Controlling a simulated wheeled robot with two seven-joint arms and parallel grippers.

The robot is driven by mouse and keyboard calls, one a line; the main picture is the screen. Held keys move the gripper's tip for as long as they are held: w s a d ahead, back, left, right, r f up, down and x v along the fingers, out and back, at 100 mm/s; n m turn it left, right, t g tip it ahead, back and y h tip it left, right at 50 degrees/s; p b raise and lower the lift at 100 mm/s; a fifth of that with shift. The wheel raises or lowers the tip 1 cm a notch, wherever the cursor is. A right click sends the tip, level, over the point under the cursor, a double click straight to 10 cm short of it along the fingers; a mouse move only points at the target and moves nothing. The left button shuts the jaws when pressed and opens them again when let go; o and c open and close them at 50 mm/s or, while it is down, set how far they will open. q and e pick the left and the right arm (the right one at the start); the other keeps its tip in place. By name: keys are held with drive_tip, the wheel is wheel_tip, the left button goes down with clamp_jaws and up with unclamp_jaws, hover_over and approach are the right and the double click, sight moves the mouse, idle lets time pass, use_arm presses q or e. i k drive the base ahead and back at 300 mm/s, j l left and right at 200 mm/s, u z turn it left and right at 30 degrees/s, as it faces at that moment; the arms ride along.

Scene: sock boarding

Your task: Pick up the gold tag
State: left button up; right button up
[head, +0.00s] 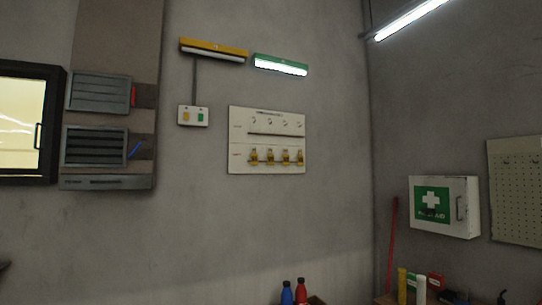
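A white wall board (240,140) hangs in the middle of the head view. Several small gold-yellow pieces (270,157) hang in a row on its lower half; they look like tags, but they are too small to tell one from another. The upper row of the board has several small hooks or marks and no gold pieces. Neither of my grippers can be made out in this view.
A first aid cabinet (466,208) hangs on the right wall. Red and blue bottles (287,293) stand below the board at the bottom edge.

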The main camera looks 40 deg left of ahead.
sight(270, 158)
drive_tip(key=i+l+u, duration=0.25)
drive_tip(key=i+l, duration=0.3)
drive_tip(key=i+l+u, duration=0.25)
drive_tip(key=i+l, duration=0.25)
drive_tip(key=l, duration=0.15)
